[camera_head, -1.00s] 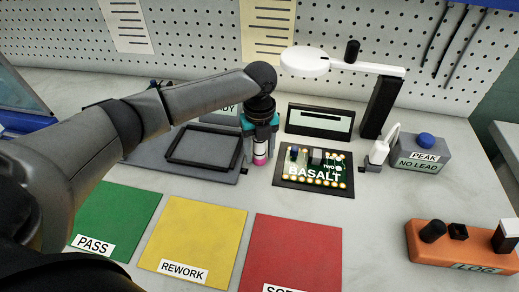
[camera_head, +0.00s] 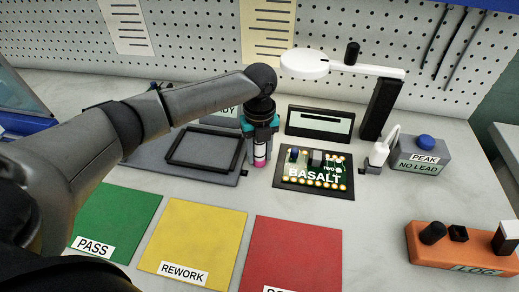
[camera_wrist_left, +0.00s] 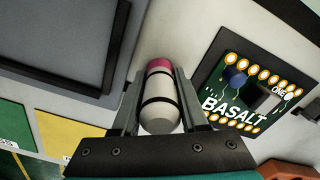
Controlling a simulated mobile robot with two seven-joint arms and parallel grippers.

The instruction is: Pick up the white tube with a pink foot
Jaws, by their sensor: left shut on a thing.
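The white tube with a pink foot (camera_head: 260,152) is in my left gripper (camera_head: 260,158), between the grey tray and the BASALT board. In the left wrist view the tube (camera_wrist_left: 160,105) lies between the two fingers of the gripper (camera_wrist_left: 158,85), with dark bands around its white body and the pink foot at the far end. The gripper is shut on it. In the head view the tube is upright with the pink foot at the bottom; I cannot tell whether the foot touches the table. My right gripper is not in view.
The BASALT board (camera_head: 314,180) is close on the right. A grey tray with a dark frame (camera_head: 205,149) is on the left. Green PASS (camera_head: 115,222), yellow REWORK (camera_head: 195,240) and red (camera_head: 290,255) mats lie in front. A lamp (camera_head: 381,108) and PEAK box (camera_head: 422,155) stand at right.

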